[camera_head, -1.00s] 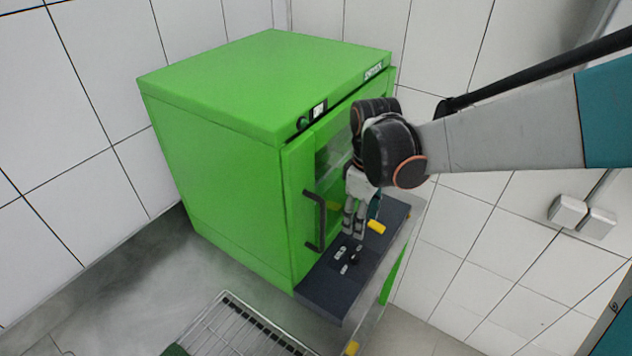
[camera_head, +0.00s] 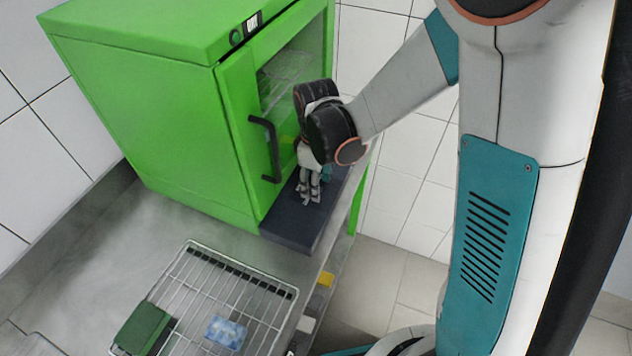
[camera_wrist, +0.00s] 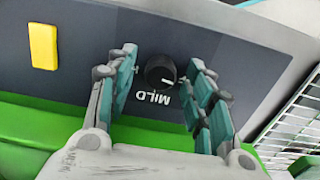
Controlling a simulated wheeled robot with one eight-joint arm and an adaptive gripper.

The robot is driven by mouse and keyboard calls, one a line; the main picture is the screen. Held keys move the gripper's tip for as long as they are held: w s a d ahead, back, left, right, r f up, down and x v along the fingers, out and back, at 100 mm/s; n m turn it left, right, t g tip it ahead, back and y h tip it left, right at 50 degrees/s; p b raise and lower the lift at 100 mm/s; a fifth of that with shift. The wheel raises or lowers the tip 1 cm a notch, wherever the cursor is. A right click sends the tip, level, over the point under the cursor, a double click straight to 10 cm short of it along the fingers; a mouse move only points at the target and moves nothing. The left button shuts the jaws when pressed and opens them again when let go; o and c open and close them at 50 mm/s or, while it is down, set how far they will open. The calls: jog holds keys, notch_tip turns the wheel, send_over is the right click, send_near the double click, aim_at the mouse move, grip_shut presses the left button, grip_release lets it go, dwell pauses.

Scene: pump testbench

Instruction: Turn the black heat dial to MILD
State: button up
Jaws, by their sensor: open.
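The black heat dial (camera_wrist: 161,72) is round, with a small white mark on its lower right side in the wrist view. The white word MILD (camera_wrist: 152,97) is printed upside down just below it in that view. My gripper (camera_wrist: 163,66) is open, with one teal-padded finger on each side of the dial. Gaps show between the pads and the dial, so I see no grip on it. In the head view my gripper (camera_head: 310,197) points down at the dark control panel (camera_head: 288,222), and the dial is hidden there.
The green cabinet (camera_head: 150,110) with its black door handle (camera_head: 264,150) stands close beside my gripper. A yellow block (camera_wrist: 43,46) is on the panel. A wire rack (camera_head: 235,290) holds a green block (camera_head: 145,328) and a blue-white pack (camera_head: 226,331).

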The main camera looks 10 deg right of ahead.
jog(key=shift+c, duration=0.4)
jog(key=c, duration=1)
jog(key=shift+m, duration=0.4)
jog(key=m+b, duration=0.1)
jog(key=m, duration=0.6)
jog(key=shift+m+b, duration=0.3)
jog(key=shift+b, duration=0.05)
jog(key=m, duration=0.3)
jog(key=shift+m, duration=0.3)
jog(key=shift+m+b, duration=0.45)
jog(key=shift+m, duration=1.35)
